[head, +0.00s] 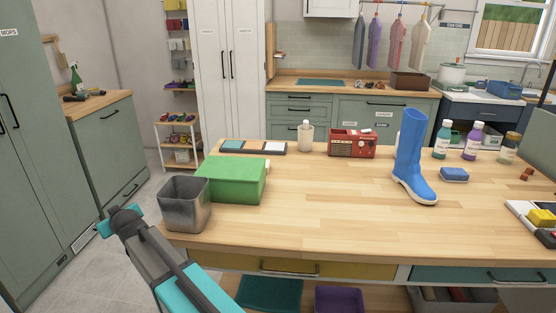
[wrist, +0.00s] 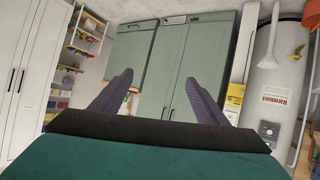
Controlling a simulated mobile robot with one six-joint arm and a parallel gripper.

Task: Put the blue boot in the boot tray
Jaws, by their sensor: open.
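The blue boot (head: 411,155) stands upright on the wooden table, right of the middle in the head view, with a pale sole and its toe toward the lower right. I cannot tell which thing is the boot tray; a flat dark teal piece (head: 270,293) lies on the shelf under the table. My gripper (wrist: 158,78) is open and empty in the wrist view, pointing toward green cabinets. My arm is at the lower left of the head view, far from the boot. The fingers cannot be made out there.
A grey metal bin (head: 184,203) and a green box (head: 232,178) stand at the table's left end. A red radio (head: 352,143) is left of the boot; a blue sponge (head: 454,174) and several bottles are right of it. The table's front middle is clear.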

